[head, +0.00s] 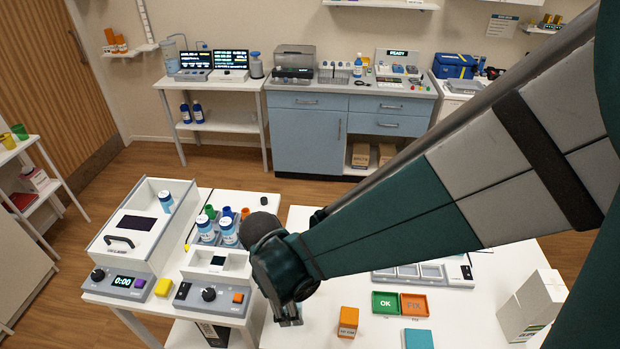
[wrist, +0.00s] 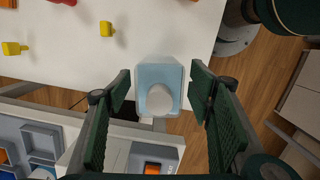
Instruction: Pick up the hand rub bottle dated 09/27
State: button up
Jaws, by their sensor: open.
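My gripper (head: 288,316) points down at the left edge of the right white table in the head view. In the wrist view its two dark green fingers (wrist: 161,82) are spread apart. A pale blue, box-shaped item with a rounded white top (wrist: 159,96) shows between them, at the table edge; I cannot tell if the fingers touch it. No date is readable on it, so I cannot tell if it is the hand rub bottle dated 09/27.
An orange box (head: 348,321), a teal block (head: 418,339), green OK (head: 385,303) and orange (head: 415,304) trays and a white carton (head: 532,305) are on the right table. A narrow gap separates it from the left table. Small yellow pieces (wrist: 107,29) lie near my gripper.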

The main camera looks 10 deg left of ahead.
jog(key=shift+w+d+f+b, duration=0.1)
jog(key=shift+d+f+b, duration=0.15)
jog(key=shift+f, duration=0.9)
jog(key=shift+d+f+b, duration=0.1)
jog(key=shift+f+b, duration=0.15)
jog(key=shift+f, duration=0.85)
jog(key=shift+c, duration=0.6)
jog(key=c, duration=1.2)
jog(key=shift+o, duration=0.2)
jog(key=shift+r, duration=0.15)
jog(key=shift+r+p, duration=1.05)
jog(key=shift+r, duration=3.85)
